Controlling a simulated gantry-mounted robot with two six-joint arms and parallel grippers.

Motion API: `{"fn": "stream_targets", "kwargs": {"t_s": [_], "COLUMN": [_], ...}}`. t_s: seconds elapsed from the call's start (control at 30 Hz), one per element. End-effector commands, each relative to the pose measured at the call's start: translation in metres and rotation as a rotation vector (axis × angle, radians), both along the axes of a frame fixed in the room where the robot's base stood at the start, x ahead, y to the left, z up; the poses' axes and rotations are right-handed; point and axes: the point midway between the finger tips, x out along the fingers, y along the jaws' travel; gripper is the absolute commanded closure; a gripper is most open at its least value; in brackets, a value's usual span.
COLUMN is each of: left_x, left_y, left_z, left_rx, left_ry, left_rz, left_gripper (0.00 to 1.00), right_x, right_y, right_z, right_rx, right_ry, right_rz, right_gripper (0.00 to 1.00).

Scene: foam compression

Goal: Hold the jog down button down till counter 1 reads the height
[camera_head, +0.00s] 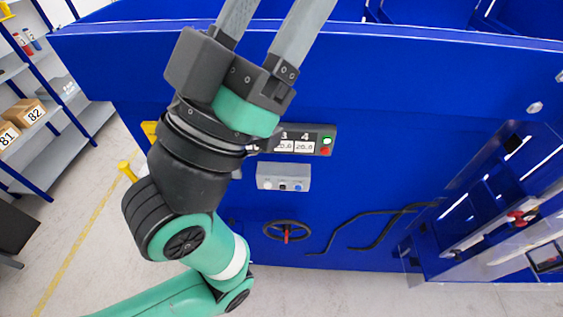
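A dark counter panel (314,131) is on the blue machine front. Its windows labelled 3 and 4 show, with small readings; the one under 4 looks like 20.0. Counter 1 is not visible; my arm covers the panel's left part. A green and a red button sit at the panel's right end. Below is a grey box (283,170) with small white and blue controls; I cannot read which is the jog down button. My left gripper (268,28) is above the panel, pointing up, its two fingers apart with nothing visible between them. Its fingertips are cut off. My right gripper is not in view.
A black handwheel (287,230) is below the box, with dark hoses (385,222) to its right. A blue frame (470,235) stands at right. Shelves with boxes (25,112) are at left. The floor in front is clear.

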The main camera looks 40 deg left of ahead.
Motion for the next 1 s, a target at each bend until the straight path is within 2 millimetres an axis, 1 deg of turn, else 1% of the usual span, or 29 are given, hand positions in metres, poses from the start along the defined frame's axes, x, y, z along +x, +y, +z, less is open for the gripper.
{"fn": "stream_targets", "kwargs": {"t_s": [0.03, 0.17, 0.2, 0.27, 0.3, 0.33, 1.0], "left_x": [0.0, 0.0, 0.0, 0.0, 0.0, 0.0, 0.0], "left_y": [0.0, 0.0, 0.0, 0.0, 0.0, 0.0, 0.0], "left_z": [0.0, 0.0, 0.0, 0.0, 0.0, 0.0, 0.0], "left_rx": [0.0, 0.0, 0.0, 0.0, 0.0, 0.0, 0.0], "left_ry": [0.0, 0.0, 0.0, 0.0, 0.0, 0.0, 0.0], "left_rz": [0.0, 0.0, 0.0, 0.0, 0.0, 0.0, 0.0], "left_gripper": [0.49, 0.73, 0.8, 0.91, 0.98, 1.0, 1.0], "right_x": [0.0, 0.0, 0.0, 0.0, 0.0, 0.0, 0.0], "right_y": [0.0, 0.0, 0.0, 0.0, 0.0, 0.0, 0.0], "right_z": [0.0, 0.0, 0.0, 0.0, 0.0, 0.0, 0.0], "right_rx": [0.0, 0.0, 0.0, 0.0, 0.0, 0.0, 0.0], "right_ry": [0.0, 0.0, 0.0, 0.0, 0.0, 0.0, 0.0], "right_rz": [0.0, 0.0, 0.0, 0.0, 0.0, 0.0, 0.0], "right_gripper": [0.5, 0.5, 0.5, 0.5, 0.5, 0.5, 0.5]}}
